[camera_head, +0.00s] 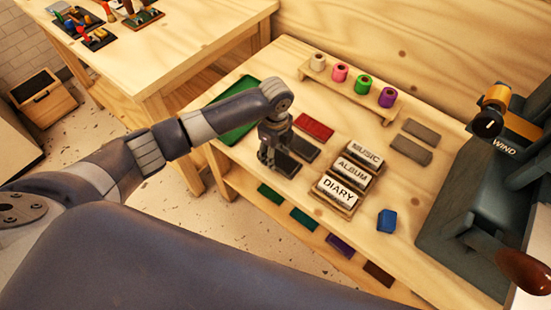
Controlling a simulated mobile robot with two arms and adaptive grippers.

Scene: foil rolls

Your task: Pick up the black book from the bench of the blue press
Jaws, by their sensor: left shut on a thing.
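My left gripper (270,150) reaches in from the left over the light wooden bench (330,80). It is shut on a dark, flat piece that looks like the black book (287,165), at the bench's front edge. The fingers partly cover it, and I cannot tell whether it is lifted clear. Another dark slab (304,148) lies just behind it, beside a red book (315,126). A dark press (460,205) with an orange band and the word WIND stands at the right; no clear blue shows on it. My right gripper is not in view.
Labelled blocks MUSIC, ALBUM and DIARY (337,190) sit in a wooden holder right of the gripper. A blue block (387,221), grey slabs (411,149) and a rack of coloured rolls (363,85) are on the bench.

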